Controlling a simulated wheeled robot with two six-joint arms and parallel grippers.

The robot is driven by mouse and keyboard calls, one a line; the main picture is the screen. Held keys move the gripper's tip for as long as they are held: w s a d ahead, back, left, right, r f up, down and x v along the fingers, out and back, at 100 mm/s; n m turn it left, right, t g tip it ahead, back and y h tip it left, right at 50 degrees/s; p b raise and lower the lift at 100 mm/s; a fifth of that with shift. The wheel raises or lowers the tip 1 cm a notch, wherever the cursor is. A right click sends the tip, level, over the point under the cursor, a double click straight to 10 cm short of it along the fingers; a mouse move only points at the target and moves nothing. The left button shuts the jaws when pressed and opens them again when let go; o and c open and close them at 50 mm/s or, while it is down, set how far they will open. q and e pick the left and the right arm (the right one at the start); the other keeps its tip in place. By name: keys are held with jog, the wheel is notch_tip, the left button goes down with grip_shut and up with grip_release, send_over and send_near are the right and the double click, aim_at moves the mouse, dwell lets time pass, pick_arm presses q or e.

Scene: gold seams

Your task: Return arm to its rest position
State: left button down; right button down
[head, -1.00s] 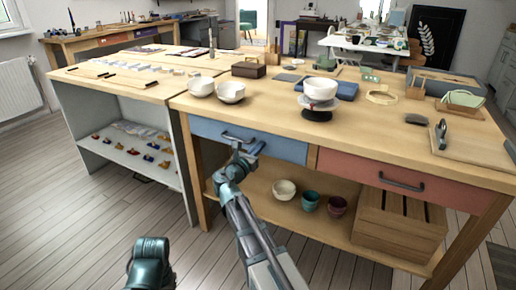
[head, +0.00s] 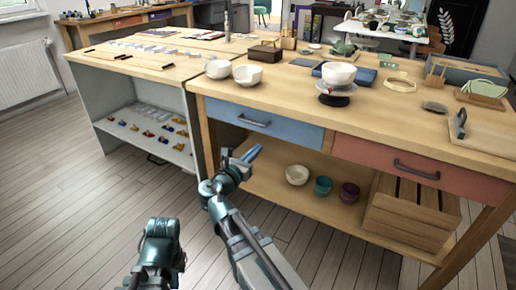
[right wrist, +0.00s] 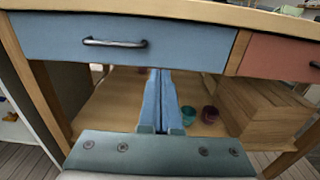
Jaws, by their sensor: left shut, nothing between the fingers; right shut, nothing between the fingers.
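My right gripper (head: 256,151) is shut and empty, its blue fingers together. In the head view it hangs in front of the workbench (head: 290,95), below the blue drawer's handle (head: 253,121) and apart from it. In the right wrist view the closed fingers (right wrist: 161,76) point toward the lower shelf, under the blue drawer (right wrist: 190,42), which is shut. Part of my left arm (head: 160,243) shows at the bottom of the head view; no left fingers can be made out.
The red drawer (head: 385,160) is shut. The lower shelf holds a cream bowl (head: 297,175), a teal cup (head: 323,186), a dark red cup (head: 349,193) and a wooden crate (head: 410,222). White bowls (head: 218,69) stand on top. Floor (head: 75,190) at left is clear.

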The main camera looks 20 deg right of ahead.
jog(key=s+a+f+m+g+y+p, duration=0.1)
jog(key=s+a+f+m+g+y, duration=0.3)
jog(key=f+m, duration=0.3)
jog(key=s+a+f+m+g+y, duration=0.2)
jog(key=s+a+f+m, duration=0.1)
jog(key=s+f+m, duration=0.4)
jog(key=s+a+f+m+g+y, duration=0.3)
jog(key=s+a+m, duration=0.1)
jog(key=s+a, duration=0.15)
jog(key=s+a+f+m+g+y, duration=0.2)
jog(key=s+a+f+m+y, duration=0.15)
jog(key=a, duration=0.35)
notch_tip(320, 180, up, 38)
jog(key=a+p, duration=0.1)
jog(key=p, duration=3.7)
jog(key=shift+s+r+p, duration=0.15)
jog(key=shift+s+p, duration=0.15)
jog(key=shift+s, duration=0.1)
jog(key=shift+y, duration=0.25)
